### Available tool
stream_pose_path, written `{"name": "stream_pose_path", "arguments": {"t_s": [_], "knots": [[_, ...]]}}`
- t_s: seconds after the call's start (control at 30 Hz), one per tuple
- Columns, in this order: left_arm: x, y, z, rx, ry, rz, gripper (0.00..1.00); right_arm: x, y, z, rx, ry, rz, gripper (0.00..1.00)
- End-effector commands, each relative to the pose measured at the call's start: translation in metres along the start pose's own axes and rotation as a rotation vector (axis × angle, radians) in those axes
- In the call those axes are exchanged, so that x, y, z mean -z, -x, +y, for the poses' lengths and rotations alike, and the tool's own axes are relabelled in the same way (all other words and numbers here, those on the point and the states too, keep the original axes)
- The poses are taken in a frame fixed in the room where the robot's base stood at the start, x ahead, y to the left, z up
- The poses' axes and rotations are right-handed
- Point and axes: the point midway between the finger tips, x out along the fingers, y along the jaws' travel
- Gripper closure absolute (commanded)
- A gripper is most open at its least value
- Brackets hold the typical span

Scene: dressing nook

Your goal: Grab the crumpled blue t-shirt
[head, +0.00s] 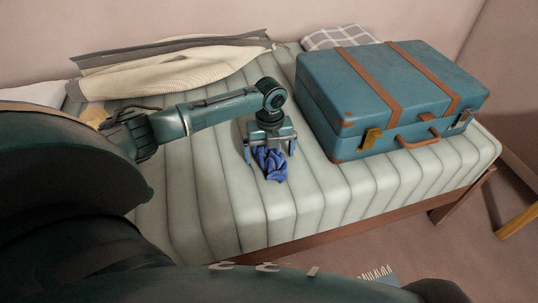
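The crumpled blue t-shirt (271,165) lies bunched on the striped cushioned bench (240,205), left of the suitcase. My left gripper (270,150) points down directly over it, with one finger on each side of the cloth's upper part. The fingers look spread apart. The gripper hides the shirt's far part, and I cannot tell whether the fingers touch the cloth. My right gripper is not in view.
A closed blue suitcase (345,85) with brown straps stands to the right of my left gripper. A checked cloth (338,37) lies behind it. Cream and grey folded fabric (165,70) lies at the back left. The bench's front strip is clear.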

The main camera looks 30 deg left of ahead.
Motion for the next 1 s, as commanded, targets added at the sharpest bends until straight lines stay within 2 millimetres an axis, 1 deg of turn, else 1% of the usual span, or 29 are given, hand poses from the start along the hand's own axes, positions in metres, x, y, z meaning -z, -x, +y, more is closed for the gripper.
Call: {"name": "stream_pose_path", "arguments": {"t_s": [0.03, 0.23, 0.83, 1.0], "knots": [[0.0000, -0.0045, -0.0002, 0.001, 0.000, 0.000, 0.00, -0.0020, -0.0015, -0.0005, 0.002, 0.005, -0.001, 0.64], [-0.0002, -0.0037, -0.0004, 0.002, -0.001, -0.001, 0.00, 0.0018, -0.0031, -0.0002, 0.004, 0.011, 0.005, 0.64], [-0.0003, -0.0032, -0.0004, 0.001, 0.000, -0.001, 0.49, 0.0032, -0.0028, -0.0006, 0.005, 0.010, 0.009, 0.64], [-0.0005, -0.0028, -0.0006, 0.002, 0.000, -0.002, 0.49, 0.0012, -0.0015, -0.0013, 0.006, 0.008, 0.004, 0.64]]}}
